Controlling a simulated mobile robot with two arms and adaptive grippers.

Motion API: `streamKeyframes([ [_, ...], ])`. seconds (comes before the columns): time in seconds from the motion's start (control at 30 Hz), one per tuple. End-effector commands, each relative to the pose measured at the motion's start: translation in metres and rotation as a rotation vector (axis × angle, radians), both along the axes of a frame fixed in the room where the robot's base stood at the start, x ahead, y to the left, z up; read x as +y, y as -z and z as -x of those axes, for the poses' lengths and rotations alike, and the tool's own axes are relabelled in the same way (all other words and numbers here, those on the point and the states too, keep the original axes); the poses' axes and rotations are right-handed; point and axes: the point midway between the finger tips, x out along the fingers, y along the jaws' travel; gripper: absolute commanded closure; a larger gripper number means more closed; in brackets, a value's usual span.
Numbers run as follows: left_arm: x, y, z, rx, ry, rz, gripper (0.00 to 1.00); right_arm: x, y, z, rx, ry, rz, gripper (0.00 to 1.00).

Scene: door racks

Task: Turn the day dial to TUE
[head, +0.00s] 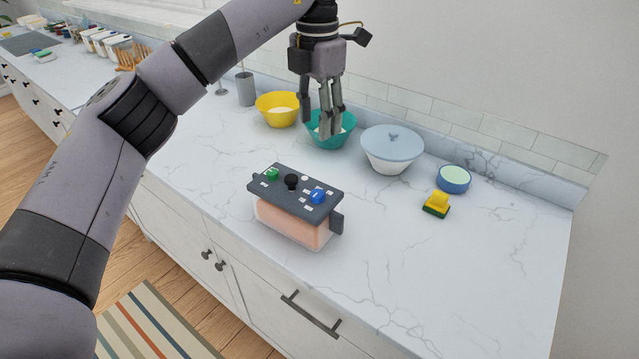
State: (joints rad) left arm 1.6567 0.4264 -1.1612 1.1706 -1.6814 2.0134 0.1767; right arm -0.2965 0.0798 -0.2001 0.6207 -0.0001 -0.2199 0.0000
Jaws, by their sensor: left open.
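A container with a pinkish body and a dark grey lid (268,189) stands on the marble counter, near its front edge. On the lid are a green knob (272,174), a black knob (291,182) and a blue dial (317,196), with small white labels around them. The labels are too small to read, so I cannot tell which one is the day dial or where it points. My left gripper (331,122) is open and empty, pointing down above and behind the container, in front of the teal bowl. My right gripper is not in view.
Behind are a yellow bowl (278,110), a teal bowl (330,138) and a lidded white bowl (392,152). A blue round dish (454,179) and a yellow-green sponge (437,204) lie right. A grey cylinder (246,89) stands back left. The counter's front right is clear.

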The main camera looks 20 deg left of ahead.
Motion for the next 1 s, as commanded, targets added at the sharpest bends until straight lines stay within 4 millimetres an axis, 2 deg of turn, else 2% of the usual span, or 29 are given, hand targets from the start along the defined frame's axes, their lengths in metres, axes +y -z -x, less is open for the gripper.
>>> streamKeyframes([
  [0.17, -0.001, 0.031, 0.001, 0.007, 0.003, 0.003, 0.54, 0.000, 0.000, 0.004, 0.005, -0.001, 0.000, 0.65],
  [0.7, -0.001, 0.140, 0.002, 0.005, 0.003, 0.005, 0.54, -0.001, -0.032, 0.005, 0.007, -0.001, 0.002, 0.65],
  [0.83, -0.001, 0.158, 0.001, 0.004, 0.003, 0.005, 0.54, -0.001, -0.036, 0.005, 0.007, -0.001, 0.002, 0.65],
  [1.0, -0.001, 0.168, 0.001, 0.001, 0.003, 0.004, 0.54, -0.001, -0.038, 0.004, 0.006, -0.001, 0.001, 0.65],
])
